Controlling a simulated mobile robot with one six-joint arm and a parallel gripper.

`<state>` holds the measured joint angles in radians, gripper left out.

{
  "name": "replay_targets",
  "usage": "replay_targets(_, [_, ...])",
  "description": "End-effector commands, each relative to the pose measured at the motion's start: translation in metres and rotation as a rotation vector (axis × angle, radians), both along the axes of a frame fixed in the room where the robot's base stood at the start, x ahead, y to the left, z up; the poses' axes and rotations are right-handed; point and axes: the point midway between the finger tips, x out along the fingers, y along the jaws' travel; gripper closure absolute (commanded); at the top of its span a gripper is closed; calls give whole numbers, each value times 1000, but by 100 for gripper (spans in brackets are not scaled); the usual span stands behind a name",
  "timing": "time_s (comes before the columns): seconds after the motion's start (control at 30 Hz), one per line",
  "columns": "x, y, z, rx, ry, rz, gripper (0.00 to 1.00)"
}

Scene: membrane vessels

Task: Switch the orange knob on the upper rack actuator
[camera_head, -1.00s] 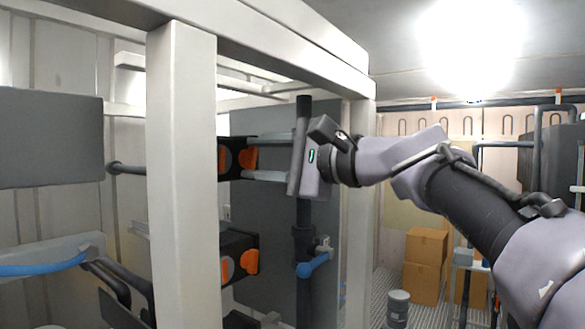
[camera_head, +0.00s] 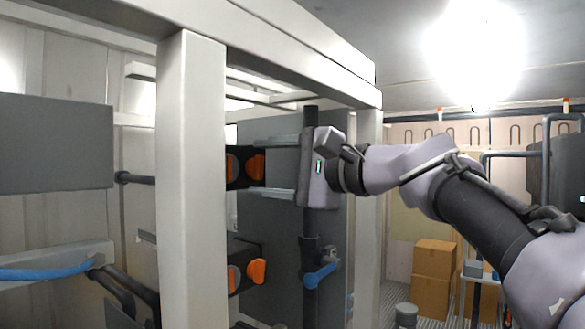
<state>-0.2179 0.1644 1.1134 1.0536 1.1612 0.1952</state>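The upper rack actuator (camera_head: 239,180) is a black box on the rack, with an orange knob (camera_head: 257,167) on its right side and another orange part on its left, partly behind the white post. My gripper (camera_head: 250,167) comes in from the right, with its grey body upright. Its two pale fingers are well apart, one above and one below the upper knob in the picture. Nothing shows between them but the knob, and no contact is visible. I cannot tell how deep the fingertips reach beside it. A lower actuator with a similar orange knob (camera_head: 257,272) sits below.
A thick white post (camera_head: 190,180) stands just left of the actuators, and a second post (camera_head: 368,220) stands behind my gripper. A dark vertical pipe with a blue-handled valve (camera_head: 320,276) runs below the gripper. Cardboard boxes (camera_head: 433,260) stand at the back right.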

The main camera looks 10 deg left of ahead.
Motion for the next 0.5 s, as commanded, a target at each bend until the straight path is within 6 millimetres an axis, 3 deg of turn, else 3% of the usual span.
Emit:
replay_targets(0.27, [-2,-5,0,0,1,0,40])
replay_targets(0.37, [-8,-20,-1,1,-2,-3,40])
replay_targets(0.5, [-24,-60,-2,0,-1,-7,40])
